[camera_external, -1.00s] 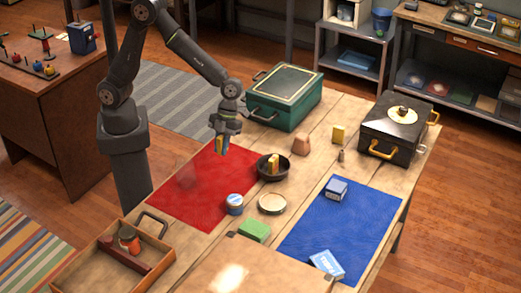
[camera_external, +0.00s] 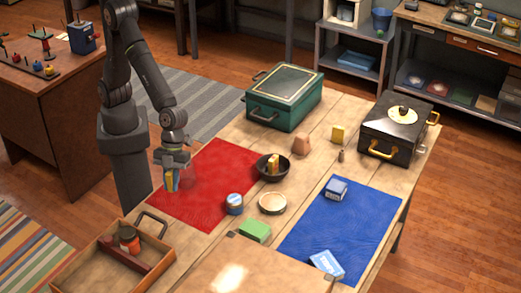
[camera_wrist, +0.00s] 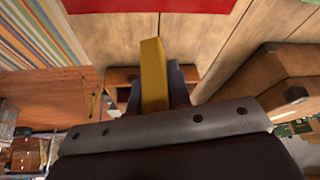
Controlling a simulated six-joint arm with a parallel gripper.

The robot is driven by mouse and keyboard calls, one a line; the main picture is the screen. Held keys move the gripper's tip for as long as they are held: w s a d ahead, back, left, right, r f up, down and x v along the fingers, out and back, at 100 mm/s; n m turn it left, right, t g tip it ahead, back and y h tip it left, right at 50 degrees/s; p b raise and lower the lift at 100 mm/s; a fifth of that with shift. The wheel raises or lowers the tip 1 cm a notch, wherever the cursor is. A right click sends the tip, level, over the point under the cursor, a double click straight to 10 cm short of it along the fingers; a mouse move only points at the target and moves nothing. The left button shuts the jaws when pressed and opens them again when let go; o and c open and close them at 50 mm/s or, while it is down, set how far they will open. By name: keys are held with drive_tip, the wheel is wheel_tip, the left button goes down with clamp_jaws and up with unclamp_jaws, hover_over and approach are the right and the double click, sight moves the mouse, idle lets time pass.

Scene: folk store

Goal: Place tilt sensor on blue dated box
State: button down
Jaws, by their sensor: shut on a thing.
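My gripper (camera_external: 171,184) is shut on a yellow block (camera_wrist: 153,72), held above the left edge of the red mat (camera_external: 215,180). I cannot tell for sure that this block is the tilt sensor. In the wrist view the block sticks out between the dark fingers. Two blue-and-white boxes are on the blue mat (camera_external: 350,222): one box (camera_external: 336,190) near its upper left and a box with white lettering (camera_external: 326,263) at its lower edge. The writing is too small to read, so I cannot tell which is dated.
A dark bowl (camera_external: 272,167) with a yellow item, a blue tin (camera_external: 235,204), a round pale dish (camera_external: 272,203) and a green block (camera_external: 254,230) stand mid-table. A green case (camera_external: 284,97) and a black box (camera_external: 394,128) stand behind. A wooden tray (camera_external: 95,275) is at front left.

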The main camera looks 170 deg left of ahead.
drive_tip(key=w+d+r+n, duration=0.1)
drive_tip(key=w+d, duration=0.2)
drive_tip(key=d, duration=0.6)
drive_tip(key=w+d+r+n, duration=0.1)
drive_tip(key=w+d, duration=0.2)
drive_tip(key=d, duration=0.5)
drive_tip(key=n+y, duration=0.5)
drive_tip(key=n, duration=0.7)
hover_over(222, 178)
drive_tip(key=s+d, duration=0.1)
drive_tip(key=shift+g, duration=0.4)
wheel_tip(222, 178, down, 8)
drive_tip(key=shift+f, duration=2.6)
drive_tip(key=c, duration=1.8)
unclamp_jaws()
drive_tip(key=shift+f, duration=0.15)
drive_tip(key=o, duration=0.5)
